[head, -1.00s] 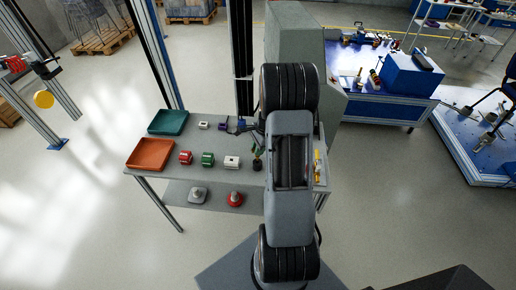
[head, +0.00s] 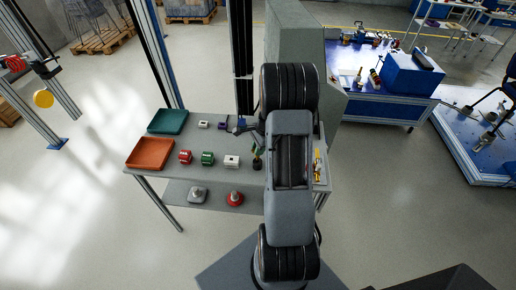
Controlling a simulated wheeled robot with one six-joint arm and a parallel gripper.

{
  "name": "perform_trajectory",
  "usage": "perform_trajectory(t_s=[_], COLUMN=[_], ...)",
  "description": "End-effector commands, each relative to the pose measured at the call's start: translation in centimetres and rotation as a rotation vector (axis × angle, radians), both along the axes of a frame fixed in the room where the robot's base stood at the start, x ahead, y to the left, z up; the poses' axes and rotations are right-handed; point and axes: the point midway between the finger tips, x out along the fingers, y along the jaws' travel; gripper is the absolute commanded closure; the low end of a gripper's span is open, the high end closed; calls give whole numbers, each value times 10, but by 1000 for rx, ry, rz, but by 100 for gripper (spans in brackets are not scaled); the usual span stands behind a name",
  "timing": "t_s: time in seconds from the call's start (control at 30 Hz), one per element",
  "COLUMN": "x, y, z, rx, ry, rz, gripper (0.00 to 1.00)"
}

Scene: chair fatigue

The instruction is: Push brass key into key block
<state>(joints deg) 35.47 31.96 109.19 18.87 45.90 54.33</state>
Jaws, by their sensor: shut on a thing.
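A small white block (head: 203,125) stands further left. Which block is the key block is unclear at this size. Brass-coloured pieces (head: 317,165) show at the table's right, just past my arm. I cannot make out the brass key for certain.
The table (head: 225,178) also bears a green tray (head: 168,121), an orange tray (head: 150,153), red (head: 185,157), green (head: 207,159) and white (head: 231,162) blocks, and a dark cup (head: 257,163) holding tools. A grey cabinet (head: 297,40) stands behind. My arm hides the table's right part.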

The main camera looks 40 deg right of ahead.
Motion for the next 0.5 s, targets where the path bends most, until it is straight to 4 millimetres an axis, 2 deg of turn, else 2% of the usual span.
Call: perform_trajectory(t_s=[0.5], x=[0], y=[0], z=[-14], rx=[0], ry=[0], rz=[0], gripper=[100])
